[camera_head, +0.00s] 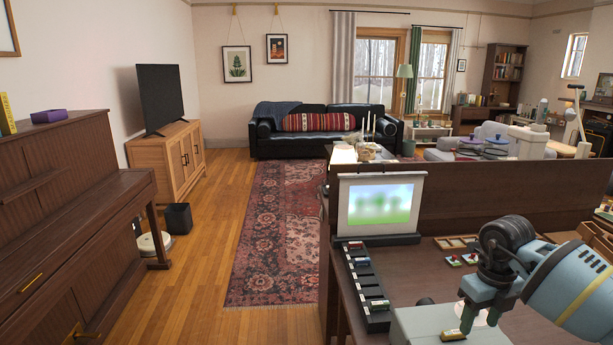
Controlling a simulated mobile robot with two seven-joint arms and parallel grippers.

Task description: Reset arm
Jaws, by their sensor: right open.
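My right gripper (481,316) is at the lower right, above the dark wooden desk (414,264). Its fingers point down and stand apart, with nothing seen held between them. Its blue-grey arm comes in from the right edge. A grey box (418,322) is just left of and below the fingers, with a small yellow-and-green piece (453,335) on its top near the left finger. I cannot tell if the finger touches the box. My left gripper is not in view.
A screen (381,205) stands at the desk's back left. A black slotted tray (360,270) with small pieces lies along the left edge. Small coloured pieces (462,260) lie behind my gripper. A raised panel (470,192) bounds the desk's back. Floor (210,240) left of the desk is open.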

